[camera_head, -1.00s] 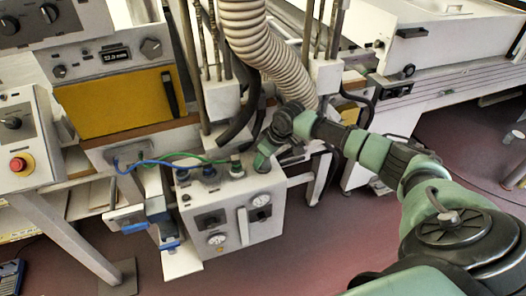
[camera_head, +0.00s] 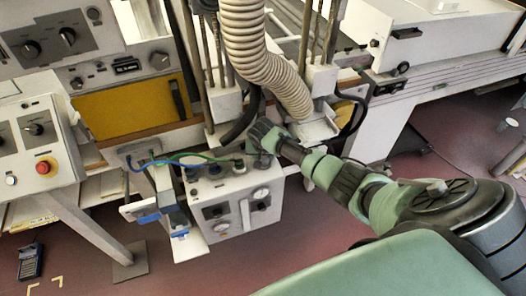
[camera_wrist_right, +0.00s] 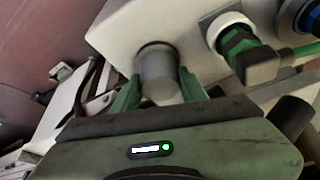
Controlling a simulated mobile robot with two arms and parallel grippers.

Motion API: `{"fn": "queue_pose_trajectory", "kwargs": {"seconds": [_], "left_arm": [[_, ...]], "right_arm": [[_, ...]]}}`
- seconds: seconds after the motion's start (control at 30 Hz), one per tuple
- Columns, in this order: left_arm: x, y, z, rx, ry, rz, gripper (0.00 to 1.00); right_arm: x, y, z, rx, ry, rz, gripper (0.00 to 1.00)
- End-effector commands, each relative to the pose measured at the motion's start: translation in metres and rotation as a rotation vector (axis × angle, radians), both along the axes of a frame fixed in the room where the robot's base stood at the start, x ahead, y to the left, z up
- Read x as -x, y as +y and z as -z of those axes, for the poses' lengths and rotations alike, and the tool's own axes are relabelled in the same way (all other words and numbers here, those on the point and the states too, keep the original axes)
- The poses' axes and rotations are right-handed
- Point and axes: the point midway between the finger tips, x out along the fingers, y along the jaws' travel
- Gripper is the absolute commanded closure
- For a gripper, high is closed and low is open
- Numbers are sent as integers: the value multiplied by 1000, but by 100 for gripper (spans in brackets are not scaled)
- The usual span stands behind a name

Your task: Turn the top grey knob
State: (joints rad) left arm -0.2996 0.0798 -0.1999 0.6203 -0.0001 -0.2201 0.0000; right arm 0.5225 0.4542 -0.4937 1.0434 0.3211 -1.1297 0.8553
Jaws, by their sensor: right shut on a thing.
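The grey knob (camera_wrist_right: 158,72) is a short cylinder on the top face of a white box (camera_head: 228,222). In the right wrist view it sits between the two green fingers of my right gripper (camera_wrist_right: 158,90), which is shut on it. In the head view my right gripper (camera_head: 257,154) is at the right end of the box top and hides the knob. My left gripper is not in view.
Beside the knob is a green connector (camera_wrist_right: 238,45) with a green cable, close to the fingers. The box front carries gauges and dark switches. A ribbed hose (camera_head: 250,45) hangs behind my right gripper. A control box with a red button (camera_head: 44,167) stands left.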

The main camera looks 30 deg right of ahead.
Motion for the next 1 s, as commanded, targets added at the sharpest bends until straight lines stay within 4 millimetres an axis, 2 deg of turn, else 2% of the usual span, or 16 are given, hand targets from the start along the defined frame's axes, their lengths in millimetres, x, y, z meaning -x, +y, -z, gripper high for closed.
{"fn": "queue_pose_trajectory", "kwargs": {"seconds": [0.2, 0.5, 1.0], "left_arm": [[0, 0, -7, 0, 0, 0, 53], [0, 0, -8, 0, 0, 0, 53], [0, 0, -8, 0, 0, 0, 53]], "right_arm": [[0, 1, -1, -2, 1, 175, 98], [-1, 0, 0, 1, 1, 333, 98], [-1, -1, -1, 3, -1, 391, 98]]}}
